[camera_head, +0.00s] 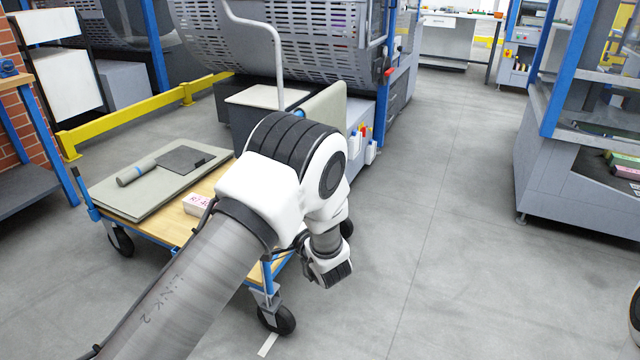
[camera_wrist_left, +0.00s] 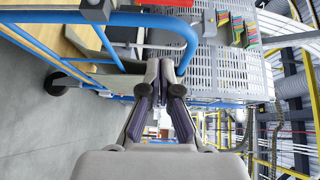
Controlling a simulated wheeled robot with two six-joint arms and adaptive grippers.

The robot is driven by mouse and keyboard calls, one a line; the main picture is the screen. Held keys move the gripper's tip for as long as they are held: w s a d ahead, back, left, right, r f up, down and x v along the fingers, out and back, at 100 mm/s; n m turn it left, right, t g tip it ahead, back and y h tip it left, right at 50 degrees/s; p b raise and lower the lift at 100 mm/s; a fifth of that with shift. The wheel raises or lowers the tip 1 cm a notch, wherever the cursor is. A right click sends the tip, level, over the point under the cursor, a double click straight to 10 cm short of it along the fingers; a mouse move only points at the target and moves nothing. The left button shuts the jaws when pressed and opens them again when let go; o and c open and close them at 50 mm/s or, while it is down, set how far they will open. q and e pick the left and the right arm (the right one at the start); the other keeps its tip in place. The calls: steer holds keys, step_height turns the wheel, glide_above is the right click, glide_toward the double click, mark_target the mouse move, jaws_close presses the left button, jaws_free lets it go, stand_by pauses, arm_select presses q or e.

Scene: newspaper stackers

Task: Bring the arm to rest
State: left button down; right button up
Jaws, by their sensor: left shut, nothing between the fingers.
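My left arm (camera_head: 295,180) comes in from the lower left of the head view and bends at a white and black elbow. Its wrist end (camera_head: 328,268) hangs down just right of the cart, over the grey floor. The left gripper's fingers are not clearly visible in the head view. In the left wrist view, the left gripper (camera_wrist_left: 161,78) has its two dark fingers drawn together with nothing between them. My right gripper is not in view.
A wheeled cart (camera_head: 180,236) with a wooden top stands under and beside the arm. It carries a grey-green board (camera_head: 125,190), a grey cylinder (camera_head: 136,172), a dark flat plate (camera_head: 185,158) and a small labelled block (camera_head: 196,204). A large grey machine (camera_head: 290,45) stands behind.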

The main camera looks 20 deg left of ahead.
arm_select(q)
steer(key=s+d+f+m+g+h, duration=0.15)
steer(key=s+f+h, duration=0.25)
steer(key=s+f, duration=0.65)
steer(key=s+f+m+g+h, duration=0.15)
steer(key=s+f+h, duration=0.25)
steer(key=s+f, duration=0.65)
steer(key=s+d+f+n+g+h, duration=0.3)
steer(key=s+d+n+g, duration=0.15)
steer(key=s, duration=0.45)
steer(key=s+d+f+n+g+h, duration=0.3)
steer(key=s+d+n, duration=0.25)
steer(key=s, duration=0.35)
step_height(320, 180, up, 14)
steer(key=p, duration=1.4)
steer(key=shift+w+a, duration=0.2)
steer(key=shift+a, duration=0.15)
